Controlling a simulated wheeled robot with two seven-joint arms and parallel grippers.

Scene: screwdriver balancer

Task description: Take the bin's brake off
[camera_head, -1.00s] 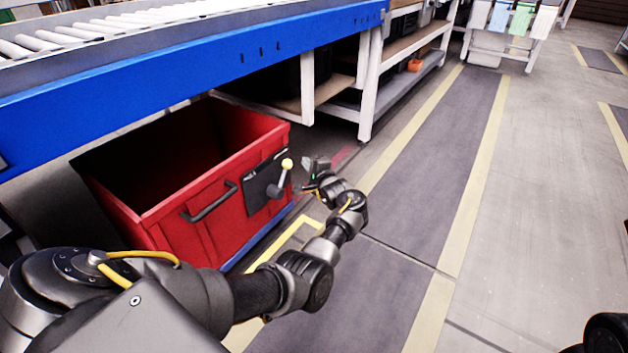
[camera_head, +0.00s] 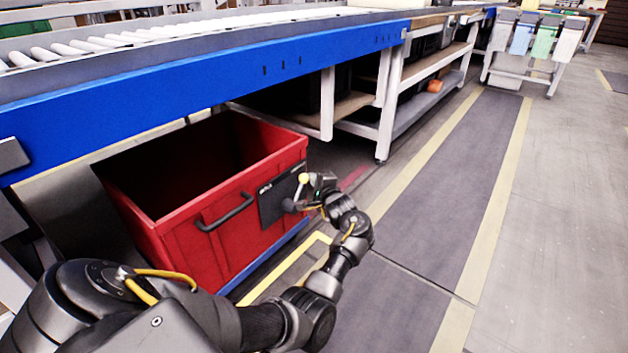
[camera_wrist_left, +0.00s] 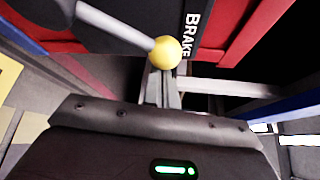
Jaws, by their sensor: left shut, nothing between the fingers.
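The red bin (camera_head: 190,225) stands under the blue conveyor, with a black handle (camera_head: 225,212) on its near side. A dark plate (camera_head: 270,205) on that side carries the brake lever, a grey arm with a yellow knob (camera_head: 304,178). In the left wrist view the knob (camera_wrist_left: 167,52) sits right at the tips of my left gripper (camera_wrist_left: 162,88), beside the plate's white word BRAKE (camera_wrist_left: 190,35). My left gripper is shut with nothing between its fingers. I cannot tell whether the fingertips touch the knob. My right gripper is not in view.
The blue conveyor (camera_head: 200,85) runs above and behind the bin. A shelf unit with white legs (camera_head: 385,130) stands beyond it. A yellow floor line (camera_head: 285,270) runs near the bin. The grey walkway (camera_head: 440,190) to the right is clear.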

